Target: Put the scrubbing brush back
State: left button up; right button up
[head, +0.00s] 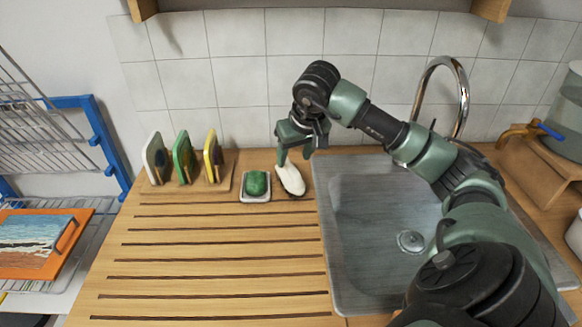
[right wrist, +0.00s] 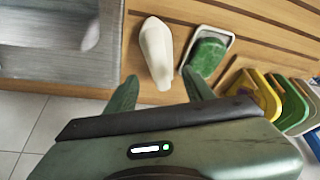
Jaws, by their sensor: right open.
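The scrubbing brush (head: 291,181), with a cream-white back and a dark edge beneath, lies on the wooden counter just left of the sink. My right gripper (head: 298,156) is open over its far end. In the right wrist view the open gripper (right wrist: 160,84) has one finger on each side of the near end of the brush (right wrist: 156,48). The brush is not clasped; whether a finger touches it I cannot tell. My left gripper is not in view.
A green soap or sponge (head: 256,183) sits in a small white dish (head: 255,200) close left of the brush. Cutting boards stand in a wooden rack (head: 225,182) farther left. The steel sink (head: 360,290) is at right. The grooved counter in front is clear.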

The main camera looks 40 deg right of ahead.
jog(key=shift+v, duration=1.25)
